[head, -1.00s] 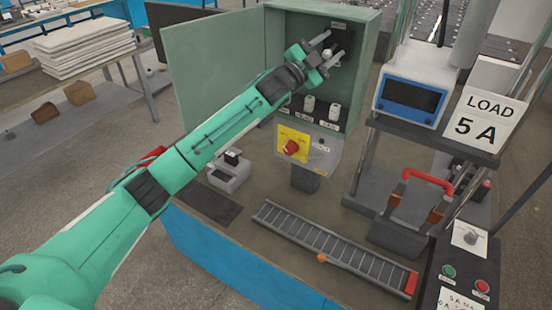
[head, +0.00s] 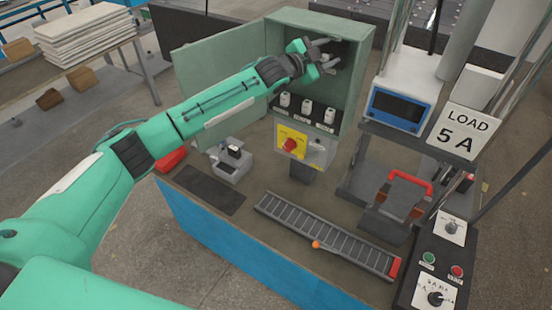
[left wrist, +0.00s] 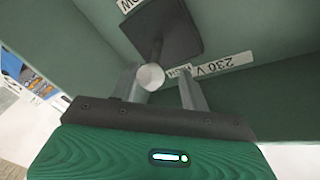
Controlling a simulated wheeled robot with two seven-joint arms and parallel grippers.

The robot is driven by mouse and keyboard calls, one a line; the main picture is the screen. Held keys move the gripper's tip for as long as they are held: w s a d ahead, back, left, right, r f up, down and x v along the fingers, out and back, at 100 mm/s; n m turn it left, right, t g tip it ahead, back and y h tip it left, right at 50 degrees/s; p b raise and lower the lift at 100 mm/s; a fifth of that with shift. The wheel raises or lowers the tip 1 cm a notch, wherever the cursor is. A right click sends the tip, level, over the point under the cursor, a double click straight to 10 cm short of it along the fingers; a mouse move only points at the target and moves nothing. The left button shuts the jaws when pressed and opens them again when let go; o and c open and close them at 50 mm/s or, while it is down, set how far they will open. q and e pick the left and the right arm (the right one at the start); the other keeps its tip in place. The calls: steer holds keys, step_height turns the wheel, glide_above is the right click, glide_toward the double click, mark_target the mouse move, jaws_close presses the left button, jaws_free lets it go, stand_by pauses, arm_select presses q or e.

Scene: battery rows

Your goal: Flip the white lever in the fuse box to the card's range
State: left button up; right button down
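The open green fuse box (head: 363,40) stands at the back of the bench. My left gripper (head: 338,54) reaches into its upper part with its fingers apart. In the left wrist view the lever's round whitish end (left wrist: 150,77) lies between the two open fingers (left wrist: 161,90). Its stem runs to a dark base plate (left wrist: 160,30) on the box's back wall. A label reading "230 V" and a partly cut-off label flank the plate. Whether a finger touches the lever I cannot tell. The card (head: 458,135) reads "LOAD 5 A". My right gripper is out of view.
Several white fuses (head: 307,107) stand in a row low in the box, below my left gripper. A yellow panel with a red knob (head: 290,144) is under them. The box door (head: 215,85) stands open at left. A ribbed track (head: 325,235) crosses the bench front.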

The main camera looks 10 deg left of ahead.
arm_select(q)
steer(key=shift+s+a+f+b, duration=0.25)
steer(key=shift+s+a+b, duration=0.25)
steer(key=shift+b, duration=0.5)
steer(key=b+v, duration=0.5)
steer(key=v, duration=0.8)
steer(key=s+f+n+g+y, duration=0.1)
steer(key=s+f+n+y, duration=0.1)
steer(key=f, duration=1.4)
steer(key=s+a+f+n+g+y, duration=0.1)
steer(key=f+n, duration=0.4)
steer(key=f, duration=1.1)
steer(key=s+y, duration=0.1)
steer(key=y, duration=0.1)
steer(key=shift+a+f+g+y, duration=0.15)
steer(key=shift+a+g+y, duration=0.05)
steer(key=shift+g+y, duration=0.1)
steer(key=shift+o, duration=0.3)
